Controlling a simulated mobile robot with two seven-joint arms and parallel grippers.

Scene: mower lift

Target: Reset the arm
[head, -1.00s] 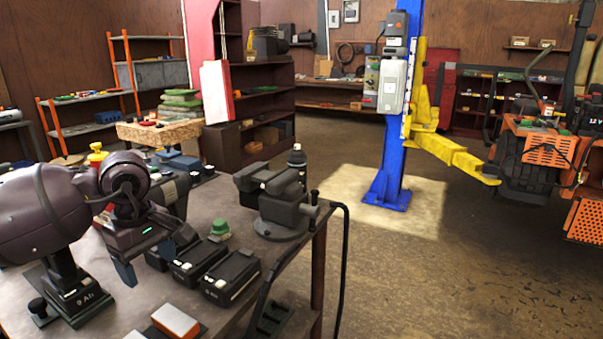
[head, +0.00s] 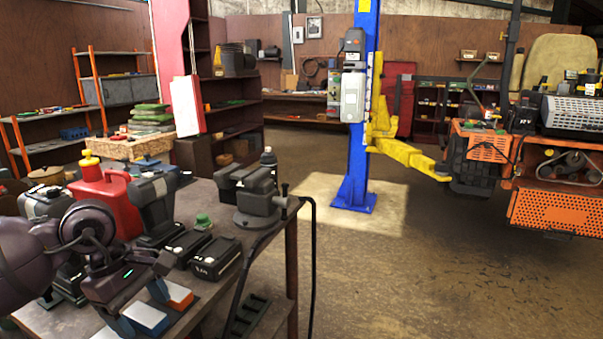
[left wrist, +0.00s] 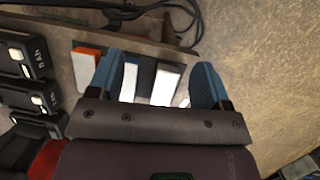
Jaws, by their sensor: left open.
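My left gripper (head: 138,308) is at the lower left in the head view, over the front part of the workbench (head: 205,318). Its two blue fingers are apart and nothing is held between them. In the left wrist view, the open fingers (left wrist: 156,82) are above a dark holder with white, blue-edged and orange-edged blocks. In the head view, an orange-and-white block (head: 178,295) and a blue-and-white block (head: 147,318) lie close to the fingers. I cannot tell whether the fingers touch them. My right gripper is not in view.
Black batteries (head: 216,258), a vise (head: 262,206), a drill (head: 154,205) and a red fuel can (head: 108,200) crowd the bench. A blue lift post (head: 360,130) with a yellow arm (head: 408,155) stands beyond, near an orange mower (head: 555,208). The floor between is clear.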

